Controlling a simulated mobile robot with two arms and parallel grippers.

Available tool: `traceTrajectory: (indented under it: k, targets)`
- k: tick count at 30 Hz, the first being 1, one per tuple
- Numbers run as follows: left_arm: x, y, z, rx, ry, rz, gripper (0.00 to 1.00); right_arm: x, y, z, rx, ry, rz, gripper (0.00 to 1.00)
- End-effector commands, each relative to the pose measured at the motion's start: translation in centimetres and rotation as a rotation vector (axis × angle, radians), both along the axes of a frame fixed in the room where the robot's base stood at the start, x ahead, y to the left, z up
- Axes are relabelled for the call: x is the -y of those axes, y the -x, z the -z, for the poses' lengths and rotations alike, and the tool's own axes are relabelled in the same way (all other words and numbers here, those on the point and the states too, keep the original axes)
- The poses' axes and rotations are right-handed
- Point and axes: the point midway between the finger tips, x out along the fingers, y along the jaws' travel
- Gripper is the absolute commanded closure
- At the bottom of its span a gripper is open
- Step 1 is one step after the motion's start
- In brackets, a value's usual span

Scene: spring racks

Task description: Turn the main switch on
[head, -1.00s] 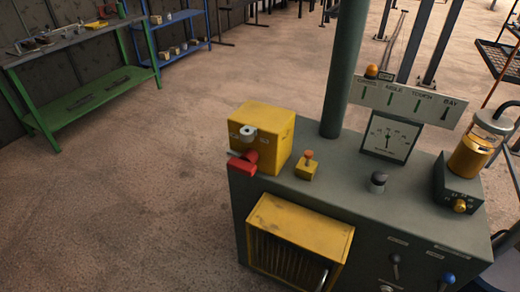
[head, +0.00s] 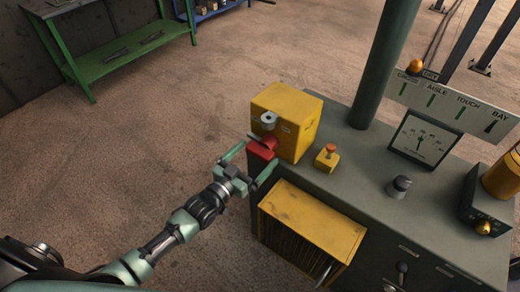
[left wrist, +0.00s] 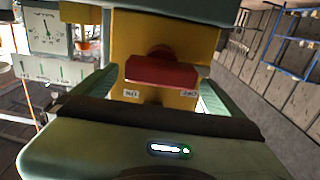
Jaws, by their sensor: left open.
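The main switch is a red handle (head: 262,149) on the front of a yellow box (head: 288,110) standing on the left end of a grey-green cabinet. My left gripper (head: 251,164) is open, its two fingers on either side of the red handle. In the left wrist view the red handle (left wrist: 162,71) lies crosswise between the fingers, in front of the yellow face with two small white labels. I cannot tell whether the fingers touch it. A grey round part (head: 268,120) sits above the handle. My right gripper is not in view.
On the cabinet top (head: 355,185) are a small yellow block with an orange button (head: 327,157), a dark knob (head: 399,187) and a dial gauge (head: 424,138). A green post (head: 385,65) rises behind. A yellow grille (head: 312,222) juts from the front.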

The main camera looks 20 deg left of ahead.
Motion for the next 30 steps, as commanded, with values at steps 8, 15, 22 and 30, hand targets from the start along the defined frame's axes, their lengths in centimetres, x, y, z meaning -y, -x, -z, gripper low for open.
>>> traceTrajectory:
  k: [8,15,22,30]
  targets:
    - [0.8,-2.1,0.1,-0.001,0.0,0.0,0.0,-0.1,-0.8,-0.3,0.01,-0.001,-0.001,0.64]
    - [0.8,-2.1,0.1,-0.002,-0.001,0.0,0.03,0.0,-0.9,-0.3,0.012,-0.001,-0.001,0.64]
    - [0.8,-2.1,0.1,-0.002,-0.001,-0.001,0.67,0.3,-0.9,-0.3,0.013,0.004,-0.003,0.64]
    - [0.8,-2.1,0.1,0.002,-0.01,-0.001,0.91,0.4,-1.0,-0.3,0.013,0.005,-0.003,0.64]
